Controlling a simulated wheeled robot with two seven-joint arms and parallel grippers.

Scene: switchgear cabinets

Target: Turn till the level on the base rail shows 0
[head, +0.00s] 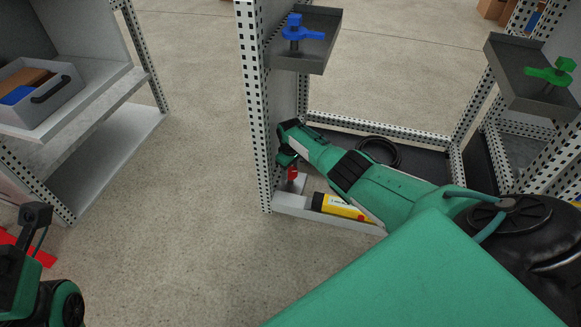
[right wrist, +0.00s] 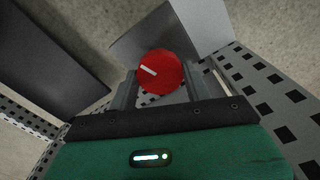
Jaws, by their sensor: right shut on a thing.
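A red knob (head: 292,173) stands low at the foot of the cabinet frame's near post. In the right wrist view the red knob (right wrist: 165,82) shows a slanted white mark on its round face. My right gripper (right wrist: 160,76) is shut on it, one finger on each side. In the head view my right gripper (head: 287,157) comes down over the knob from above. The yellow and black level (head: 338,206) lies on the base rail (head: 335,221) right of the knob; its reading is too small to make out. Part of my left arm and gripper (head: 35,216) shows at lower left; its fingers are unclear.
A blue handle (head: 303,33) and a green handle (head: 552,72) stand on grey shelves higher up. A black cable coil (head: 380,151) lies on the cabinet floor. A grey bin (head: 38,97) sits on the left shelf. The floor between the cabinets is clear.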

